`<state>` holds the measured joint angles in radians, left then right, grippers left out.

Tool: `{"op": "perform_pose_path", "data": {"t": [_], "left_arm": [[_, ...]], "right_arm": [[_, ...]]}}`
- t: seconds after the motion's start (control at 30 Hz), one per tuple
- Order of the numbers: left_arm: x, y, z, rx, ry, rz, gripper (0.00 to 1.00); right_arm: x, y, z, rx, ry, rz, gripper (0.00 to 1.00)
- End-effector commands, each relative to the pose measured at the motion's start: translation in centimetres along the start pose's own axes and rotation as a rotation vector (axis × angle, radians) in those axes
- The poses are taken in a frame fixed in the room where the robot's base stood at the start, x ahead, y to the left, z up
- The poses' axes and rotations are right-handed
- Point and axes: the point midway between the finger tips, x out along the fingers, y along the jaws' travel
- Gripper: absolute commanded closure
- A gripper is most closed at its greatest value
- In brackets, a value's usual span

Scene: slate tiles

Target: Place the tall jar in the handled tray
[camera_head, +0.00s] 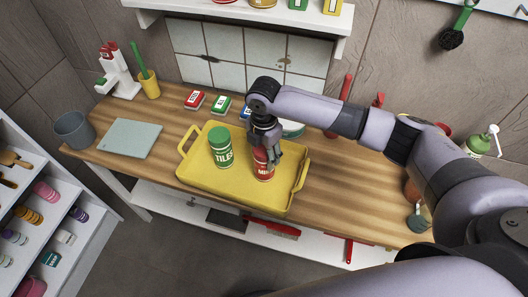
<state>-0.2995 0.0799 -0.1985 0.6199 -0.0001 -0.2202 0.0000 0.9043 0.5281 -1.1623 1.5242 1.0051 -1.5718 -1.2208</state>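The yellow handled tray (210,180) lies on the wooden counter, with a raised handle at its left and right ends. A green jar (221,150) lettered "TILES" stands upright in its left half. A tall red jar (263,172) with a pale label is in the tray's right half and looks upright. My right gripper (266,158) comes down from above with its fingers around the red jar's upper part, and looks shut on it. The fingers hide the jar's top, and whether its base touches the tray floor is hard to tell. My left gripper is out of view.
Small red, green and blue boxes (221,104) lie behind the tray. A grey-green board (131,138), a grey bin (74,130) and a yellow cup (149,87) are on the left. My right arm covers much of the counter's right side. The counter right of the tray is partly clear.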

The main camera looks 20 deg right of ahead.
Motion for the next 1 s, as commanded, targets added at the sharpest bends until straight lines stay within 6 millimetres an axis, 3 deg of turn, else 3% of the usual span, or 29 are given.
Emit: {"op": "perform_pose_path", "data": {"t": [0.27,0.63,0.77,1.0], "left_arm": [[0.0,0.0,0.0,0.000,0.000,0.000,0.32],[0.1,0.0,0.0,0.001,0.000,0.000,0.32],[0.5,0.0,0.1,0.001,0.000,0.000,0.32],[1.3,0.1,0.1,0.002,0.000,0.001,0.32]], "right_arm": [[0.0,0.0,0.0,0.000,0.000,-0.001,0.31],[-0.6,0.1,0.0,0.000,0.000,0.002,0.31],[-2.5,0.1,0.0,-0.001,0.000,0.004,0.31],[-7.7,0.2,0.0,-0.001,-0.001,0.005,0.31]]}}
